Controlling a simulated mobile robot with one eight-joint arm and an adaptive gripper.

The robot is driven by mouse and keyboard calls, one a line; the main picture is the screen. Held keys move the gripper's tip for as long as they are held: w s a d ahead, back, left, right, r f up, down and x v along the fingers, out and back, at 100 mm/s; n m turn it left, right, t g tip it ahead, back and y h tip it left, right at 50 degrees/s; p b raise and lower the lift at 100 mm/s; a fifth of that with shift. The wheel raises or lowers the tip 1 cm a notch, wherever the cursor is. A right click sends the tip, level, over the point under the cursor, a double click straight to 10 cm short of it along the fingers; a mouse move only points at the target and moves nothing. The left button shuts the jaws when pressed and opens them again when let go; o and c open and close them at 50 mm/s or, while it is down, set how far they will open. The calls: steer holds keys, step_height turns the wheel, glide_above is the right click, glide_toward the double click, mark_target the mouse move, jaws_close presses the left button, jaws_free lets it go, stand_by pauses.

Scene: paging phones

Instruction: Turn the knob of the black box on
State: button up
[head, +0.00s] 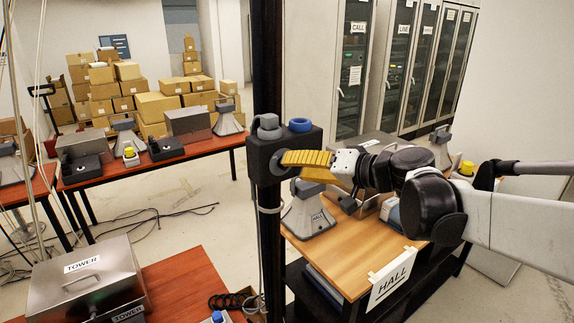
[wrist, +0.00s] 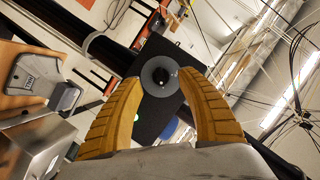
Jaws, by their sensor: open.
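The black box (head: 260,158) is fixed to a dark upright post in the head view. A grey part and a blue ring sit on its top. In the wrist view the black box (wrist: 172,112) faces me, with a round dark grey knob (wrist: 159,76) on its face. My gripper (head: 284,158) has yellow ribbed fingers and is at the box face. In the wrist view my gripper (wrist: 162,82) is open, with one finger on each side of the knob. I cannot tell whether the fingers touch it. In the head view the fingers mostly hide the knob.
A wooden table (head: 345,240) with a HALL sign (head: 391,280) and a grey phone base (head: 309,212) stands below my arm. A metal TOWER box (head: 85,283) sits at lower left. Cabinets (head: 400,70) and stacked cartons (head: 130,90) stand behind.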

steer(key=v, duration=0.8)
steer(key=shift+s+d, duration=0.15)
steer(key=shift+s, duration=0.1)
steer(key=shift+r, duration=0.1)
